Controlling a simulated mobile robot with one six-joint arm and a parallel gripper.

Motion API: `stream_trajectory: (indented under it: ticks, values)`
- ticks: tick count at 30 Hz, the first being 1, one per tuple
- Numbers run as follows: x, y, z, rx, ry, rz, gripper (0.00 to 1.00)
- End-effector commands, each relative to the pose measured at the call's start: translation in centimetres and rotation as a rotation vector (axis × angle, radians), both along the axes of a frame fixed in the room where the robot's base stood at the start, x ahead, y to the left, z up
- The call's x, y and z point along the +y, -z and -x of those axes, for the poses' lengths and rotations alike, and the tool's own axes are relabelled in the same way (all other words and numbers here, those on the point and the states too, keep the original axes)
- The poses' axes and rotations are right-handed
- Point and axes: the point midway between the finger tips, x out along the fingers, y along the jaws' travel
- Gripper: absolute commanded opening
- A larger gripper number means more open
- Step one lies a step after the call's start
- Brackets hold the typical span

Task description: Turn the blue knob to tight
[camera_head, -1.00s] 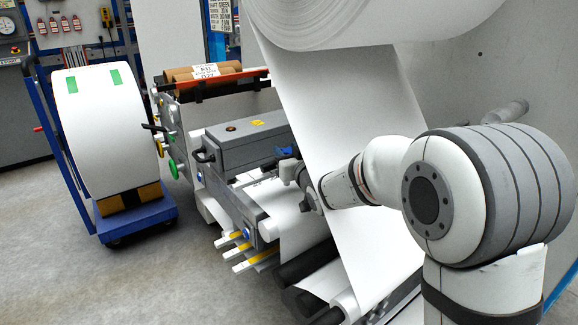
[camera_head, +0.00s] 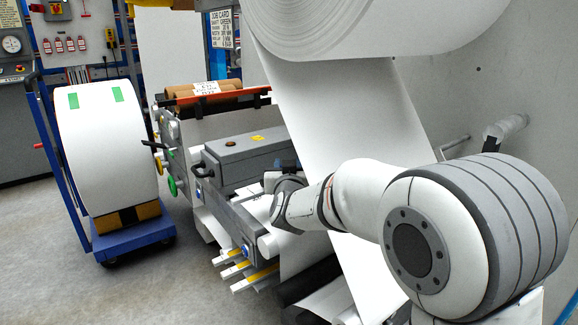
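A small blue knob-like part (camera_head: 246,250) sits on the near end of the grey side rail of the machine. A second small blue part (camera_head: 198,187) shows further back on the same rail. I cannot tell which of them is the task's knob, nor read any tight mark. My gripper (camera_head: 272,190) is over the machine, right of the rail and in front of the grey box. It is apart from both blue parts in the picture. Its fingers are small and partly hidden by my wrist, so their opening is unclear.
A grey box (camera_head: 244,155) stands on the machine behind my gripper. White paper web (camera_head: 350,110) hangs from a big roll on the right. Yellow-marked white bars (camera_head: 250,275) stick out below the rail. A blue cart (camera_head: 130,235) with a white roll stands left on open floor.

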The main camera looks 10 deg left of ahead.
Motion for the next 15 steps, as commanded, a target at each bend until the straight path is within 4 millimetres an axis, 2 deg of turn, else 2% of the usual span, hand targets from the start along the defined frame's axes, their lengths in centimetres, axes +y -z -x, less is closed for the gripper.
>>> stream_trajectory:
  ticks: [9,10,15]
  values:
    - [0.04,-0.08,0.0,-0.002,0.0,0.0,0.15]
    - [0.04,-0.08,0.0,-0.002,0.0,0.0,0.39]
    - [0.02,-0.07,0.0,-0.002,0.0,0.0,0.53]
